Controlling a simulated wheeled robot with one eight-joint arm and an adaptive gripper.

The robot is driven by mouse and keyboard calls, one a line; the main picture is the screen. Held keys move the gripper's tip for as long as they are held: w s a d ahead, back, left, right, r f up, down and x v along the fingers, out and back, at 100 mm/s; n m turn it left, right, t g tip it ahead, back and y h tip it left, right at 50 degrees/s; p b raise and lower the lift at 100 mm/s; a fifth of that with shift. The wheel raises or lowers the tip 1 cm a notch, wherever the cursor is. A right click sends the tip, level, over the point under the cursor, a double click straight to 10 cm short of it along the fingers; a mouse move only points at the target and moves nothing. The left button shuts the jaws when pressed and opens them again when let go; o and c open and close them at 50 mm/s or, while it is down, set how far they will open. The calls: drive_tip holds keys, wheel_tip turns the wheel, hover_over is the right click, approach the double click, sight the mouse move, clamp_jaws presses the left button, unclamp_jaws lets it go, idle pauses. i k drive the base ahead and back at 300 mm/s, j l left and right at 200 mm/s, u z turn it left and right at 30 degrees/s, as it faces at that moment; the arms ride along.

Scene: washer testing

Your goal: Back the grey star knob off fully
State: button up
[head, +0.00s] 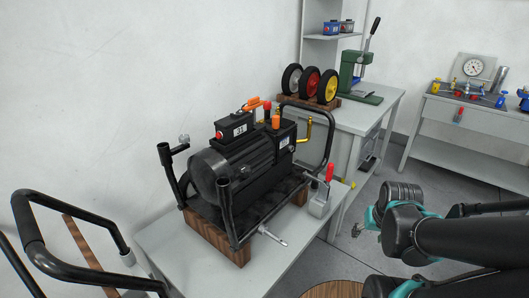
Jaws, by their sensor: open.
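A small grey knob (184,139) sits at the top of the left black upright post of the machine's tube frame. It looks like the grey star knob, but it is too small to make out its lobes or how far it is screwed in. A silver threaded-looking rod (272,236) sticks out low at the front of the frame. The black motor-driven machine (235,165) stands on a wooden base on the grey table (190,270).
A red-handled toggle clamp (323,195) stands at the table's right. A black tubular handle (60,215) is at the left. Behind are three wheels (313,83) and a green press (358,75) on another bench. The table's front is mostly clear.

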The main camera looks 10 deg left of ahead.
sight(183, 138)
drive_tip(key=l+u, duration=0.1)
drive_tip(key=u, duration=0.35)
drive_tip(key=l+u, duration=0.1)
drive_tip(key=u, duration=0.35)
drive_tip(key=j+u, duration=0.2)
drive_tip(key=u, duration=0.3)
drive_tip(key=i+l, duration=0.05)
